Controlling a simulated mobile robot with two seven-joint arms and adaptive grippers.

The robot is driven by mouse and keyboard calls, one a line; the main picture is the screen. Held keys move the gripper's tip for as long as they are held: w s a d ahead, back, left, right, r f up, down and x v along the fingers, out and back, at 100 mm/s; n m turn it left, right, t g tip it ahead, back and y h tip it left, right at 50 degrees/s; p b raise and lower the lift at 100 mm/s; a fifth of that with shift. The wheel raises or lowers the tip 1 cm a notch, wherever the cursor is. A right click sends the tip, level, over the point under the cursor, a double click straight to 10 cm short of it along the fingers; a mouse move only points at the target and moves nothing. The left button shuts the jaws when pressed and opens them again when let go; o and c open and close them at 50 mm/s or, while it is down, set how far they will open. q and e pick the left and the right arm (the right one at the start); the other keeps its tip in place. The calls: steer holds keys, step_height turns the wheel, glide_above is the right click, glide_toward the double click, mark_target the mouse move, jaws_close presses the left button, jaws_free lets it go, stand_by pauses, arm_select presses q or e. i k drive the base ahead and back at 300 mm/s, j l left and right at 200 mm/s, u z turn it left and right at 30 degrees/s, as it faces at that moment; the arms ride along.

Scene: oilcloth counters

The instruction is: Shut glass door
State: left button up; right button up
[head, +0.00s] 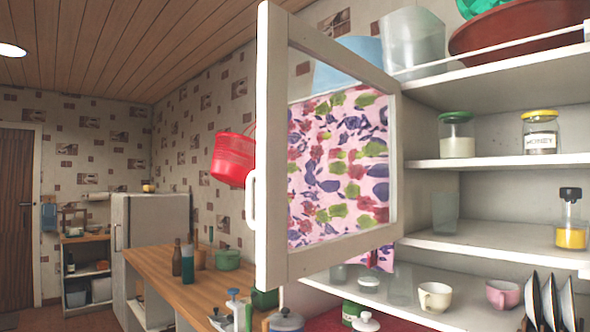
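The glass door (272,150) has a white frame and a clear pane. It stands open, swung out from the wall cabinet, with its hinged side toward the cabinet's left edge. Its white handle (250,200) is on the outer face of the near upright, facing left. Through the pane I see a pink floral cloth (340,165) and a light blue container. The cabinet (510,160) is open on the right, with its shelves exposed. Neither of my grippers shows in the head view.
A red bucket (232,158) hangs left of the door. A wooden counter (180,275) below carries bottles and pots.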

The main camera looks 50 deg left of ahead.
mark_target(278, 267)
steer(key=j, duration=1.95)
steer(key=i+z, duration=0.05)
